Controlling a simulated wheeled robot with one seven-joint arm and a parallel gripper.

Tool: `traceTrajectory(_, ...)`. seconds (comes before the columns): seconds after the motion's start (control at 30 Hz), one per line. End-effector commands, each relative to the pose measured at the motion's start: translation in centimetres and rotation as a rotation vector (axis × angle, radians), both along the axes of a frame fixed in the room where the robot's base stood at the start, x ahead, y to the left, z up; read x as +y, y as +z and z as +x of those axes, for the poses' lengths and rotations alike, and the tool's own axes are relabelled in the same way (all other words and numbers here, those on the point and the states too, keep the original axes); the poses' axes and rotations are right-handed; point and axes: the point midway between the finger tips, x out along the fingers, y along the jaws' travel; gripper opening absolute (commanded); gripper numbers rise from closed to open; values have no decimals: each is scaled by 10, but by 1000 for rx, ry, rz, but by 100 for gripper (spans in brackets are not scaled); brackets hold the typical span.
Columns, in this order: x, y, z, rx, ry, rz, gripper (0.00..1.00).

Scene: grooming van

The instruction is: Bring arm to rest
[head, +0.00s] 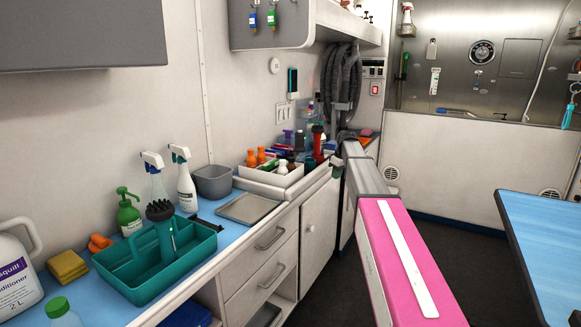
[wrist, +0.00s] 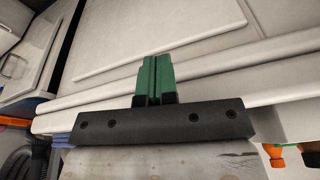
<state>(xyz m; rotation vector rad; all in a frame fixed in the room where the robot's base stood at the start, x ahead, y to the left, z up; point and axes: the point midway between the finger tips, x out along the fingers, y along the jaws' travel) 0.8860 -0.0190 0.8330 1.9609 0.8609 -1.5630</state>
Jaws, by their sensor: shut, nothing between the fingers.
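My gripper (wrist: 154,80) shows in the wrist view with its two green fingers pressed together and nothing between them. Pale cabinet fronts and a light ledge lie behind the fingertips; I cannot tell whether the fingers touch them. In the head view my arm reaches away from me, its pink and grey links along the right side of the counter.
The blue counter (head: 227,232) on the left holds a teal caddy (head: 196,246), a grey tray (head: 247,208) and a white bin (head: 270,178) of bottles. A blue table (head: 545,240) stands at the right. Dark floor (head: 455,262) lies open between the arm and the table.

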Motion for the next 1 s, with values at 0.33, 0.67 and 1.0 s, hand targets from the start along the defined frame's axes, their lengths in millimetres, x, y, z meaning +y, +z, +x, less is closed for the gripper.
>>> traceTrajectory(0.33, 13, -143, -168, 110, -330, -30, 0)
traceTrajectory(0.67, 19, -232, -334, 184, -652, -77, 0)
traceTrajectory(1.0, 19, -260, -409, 206, -811, -103, 0)
